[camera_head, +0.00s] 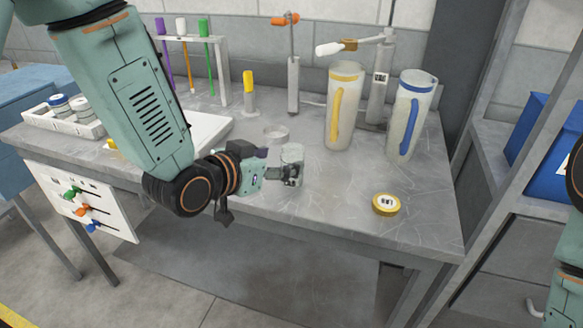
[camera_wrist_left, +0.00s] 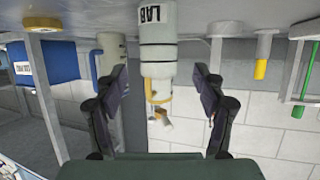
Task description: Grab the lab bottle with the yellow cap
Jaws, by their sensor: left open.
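A pale bottle marked LAB (camera_wrist_left: 157,52) stands on the grey table between my left fingertips in the left wrist view, which shows the scene upside down. In the head view, a small greyish container (camera_head: 291,152) stands at the fingers of my left gripper (camera_head: 290,174) and is partly covered by them. My left gripper (camera_wrist_left: 160,72) is open; I cannot tell whether it touches the bottle. I see no cap on the bottle. A flat yellow cap-like disc with a LAB label (camera_head: 386,203) lies apart on the table's right front. My right gripper is not in view.
Tall jugs with yellow (camera_head: 340,115) and blue (camera_head: 405,125) handles stand behind my left gripper. A yellow-topped tool (camera_head: 248,85), a rack (camera_head: 224,70) and a white tray (camera_head: 80,125) stand farther left. The right front table is mostly clear.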

